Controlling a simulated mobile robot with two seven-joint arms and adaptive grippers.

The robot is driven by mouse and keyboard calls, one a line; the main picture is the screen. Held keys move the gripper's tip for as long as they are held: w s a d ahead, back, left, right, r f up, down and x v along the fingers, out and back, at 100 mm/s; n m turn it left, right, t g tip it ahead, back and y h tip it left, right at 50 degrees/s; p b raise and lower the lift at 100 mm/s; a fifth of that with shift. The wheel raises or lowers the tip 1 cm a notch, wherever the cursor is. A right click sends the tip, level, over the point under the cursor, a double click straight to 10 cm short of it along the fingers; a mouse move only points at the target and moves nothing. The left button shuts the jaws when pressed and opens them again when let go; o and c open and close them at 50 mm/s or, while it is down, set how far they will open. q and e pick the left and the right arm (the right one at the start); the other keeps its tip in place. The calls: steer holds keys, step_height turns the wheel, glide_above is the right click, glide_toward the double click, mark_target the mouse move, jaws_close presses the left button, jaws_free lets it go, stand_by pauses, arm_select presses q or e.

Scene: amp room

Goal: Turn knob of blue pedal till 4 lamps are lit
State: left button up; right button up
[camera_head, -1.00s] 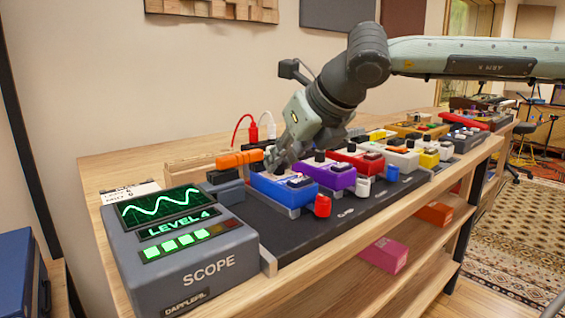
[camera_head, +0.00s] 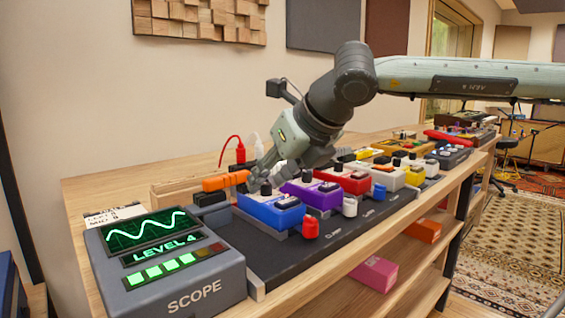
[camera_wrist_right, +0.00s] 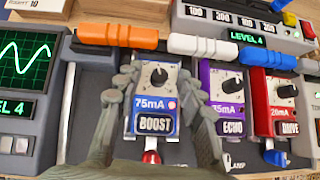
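The blue pedal (camera_head: 272,210), labelled BOOST and 75mA in the right wrist view (camera_wrist_right: 153,124), stands on the dark board just right of the scope. Its black knob (camera_head: 266,188) also shows in the right wrist view (camera_wrist_right: 159,75). The scope (camera_head: 165,262) reads LEVEL 4, with several green lamps (camera_head: 163,268) lit and a dark reddish one at the row's right end. My right gripper (camera_wrist_right: 158,82) is open, its fingers on either side of the pedal and apart from the knob. In the head view, it (camera_head: 258,172) is at the pedal's back. My left gripper is out of view.
A purple pedal (camera_head: 312,196) and a red pedal (camera_head: 345,180) stand close on the right. An orange plug (camera_head: 225,181) lies behind the blue pedal. A red footswitch (camera_head: 310,229) sticks out in front. The dark board's front part (camera_head: 290,262) is clear.

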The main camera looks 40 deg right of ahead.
steer(key=v, duration=1.1)
steer(key=shift+s, duration=0.15)
steer(key=shift+r, duration=0.1)
